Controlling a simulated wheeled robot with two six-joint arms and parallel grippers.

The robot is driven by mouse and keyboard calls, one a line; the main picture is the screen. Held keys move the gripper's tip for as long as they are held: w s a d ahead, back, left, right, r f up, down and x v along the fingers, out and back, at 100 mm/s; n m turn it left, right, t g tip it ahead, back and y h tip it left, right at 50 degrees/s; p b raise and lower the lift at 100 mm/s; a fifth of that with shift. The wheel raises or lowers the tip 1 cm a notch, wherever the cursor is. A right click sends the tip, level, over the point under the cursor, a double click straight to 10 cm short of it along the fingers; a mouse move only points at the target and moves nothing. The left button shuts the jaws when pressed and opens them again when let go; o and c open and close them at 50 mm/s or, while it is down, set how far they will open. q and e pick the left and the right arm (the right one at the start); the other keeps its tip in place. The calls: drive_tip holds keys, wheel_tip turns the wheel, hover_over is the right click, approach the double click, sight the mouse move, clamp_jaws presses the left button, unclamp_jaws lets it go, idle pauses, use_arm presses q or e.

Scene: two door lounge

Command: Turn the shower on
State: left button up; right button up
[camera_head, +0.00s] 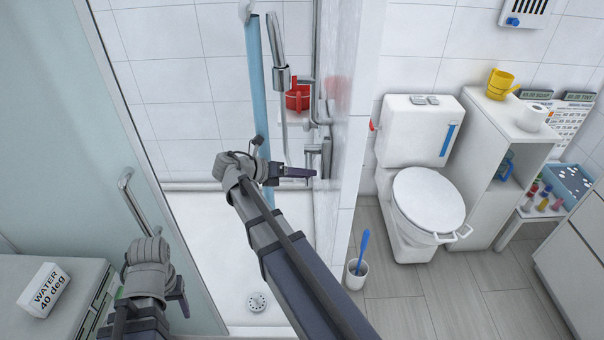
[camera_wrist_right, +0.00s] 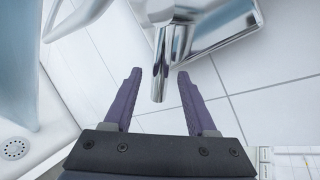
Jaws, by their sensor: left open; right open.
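The chrome shower fixture (camera_head: 325,150) is on the wall at the right side of the shower. The hand shower (camera_head: 281,75) hangs above it to the left. My right gripper (camera_head: 306,173) reaches into the shower, its fingers at the fixture's lower part. In the right wrist view, the purple fingers of my right gripper (camera_wrist_right: 158,78) are open, one on each side of a chrome lever (camera_wrist_right: 161,62), with gaps visible beside it. Whether either finger touches it is unclear. My left gripper (camera_head: 178,296) is open and low at the left, away from the shower fixture. No running water is visible.
A glass shower panel (camera_head: 95,130) with a handle (camera_head: 130,190) stands at the left. A wall edge (camera_head: 350,140) separates shower and toilet (camera_head: 420,190). A red container (camera_head: 297,97) is behind the fixture. A "WATER 40 deg" block (camera_head: 43,290) lies on the left cabinet.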

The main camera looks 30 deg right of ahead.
drive_tip(key=p+v, duration=0.3)
drive_tip(key=v, duration=0.4)
drive_tip(key=shift+a, duration=0.3)
drive_tip(key=s+a+f+m+y, duration=0.3)
drive_tip(key=s+a+m+y, duration=0.1)
drive_tip(key=a+m, duration=0.3)
drive_tip(key=s+a+f+m+t+y, duration=0.1)
drive_tip(key=s+a+f+m+y, duration=0.2)
drive_tip(key=a+m, duration=0.4)
drive_tip(key=s+a+f+m+y+p, duration=0.1)
drive_tip(key=s+a+f+m+y, duration=0.3)
drive_tip(key=s+a+m, duration=0.3)
drive_tip(key=a+f, duration=0.1)
drive_tip(key=a, duration=0.3)
drive_tip(key=shift+m+t+y, duration=0.3)
